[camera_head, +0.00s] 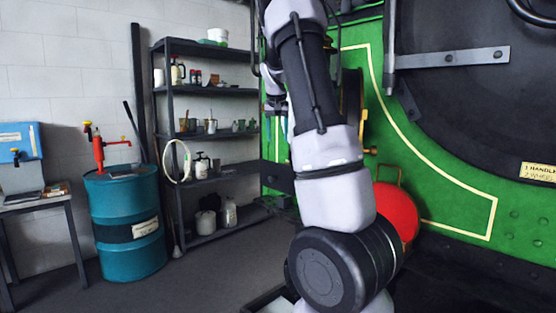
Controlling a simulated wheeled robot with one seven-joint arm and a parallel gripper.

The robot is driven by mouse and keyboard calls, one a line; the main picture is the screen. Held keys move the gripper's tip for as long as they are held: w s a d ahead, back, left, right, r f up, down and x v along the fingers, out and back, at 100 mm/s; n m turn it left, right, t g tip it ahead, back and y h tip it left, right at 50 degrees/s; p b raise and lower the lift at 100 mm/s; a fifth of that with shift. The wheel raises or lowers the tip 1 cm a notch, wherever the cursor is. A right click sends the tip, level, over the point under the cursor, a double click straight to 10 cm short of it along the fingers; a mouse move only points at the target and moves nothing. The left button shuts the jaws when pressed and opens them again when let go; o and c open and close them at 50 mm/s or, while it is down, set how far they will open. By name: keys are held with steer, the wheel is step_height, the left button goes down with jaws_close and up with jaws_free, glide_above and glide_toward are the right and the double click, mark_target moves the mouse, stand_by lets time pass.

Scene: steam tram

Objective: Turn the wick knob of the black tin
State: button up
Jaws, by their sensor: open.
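I cannot make out the black tin or its wick knob in the head view. My gripper (276,128) shows small and partly hidden behind my own arm, left of the arm's upper links. It points down, its two fingers apart, in front of the green panel's left edge. I see nothing between the fingers. My arm's large links cover the middle of the view and hide what lies behind them.
A dark shelf rack (212,90) with jars and cans stands at the back left. A teal drum (125,240) with a red hand pump (98,150) stands beside it. A red rounded object (402,212) sits before the green panel (440,190). The floor (205,280) at front left is clear.

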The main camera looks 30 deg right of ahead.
steer(key=x, duration=1)
steer(key=shift+w+d+f, duration=0.1)
steer(key=shift+w+f, duration=0.05)
steer(key=shift+f, duration=0.1)
jaws_close()
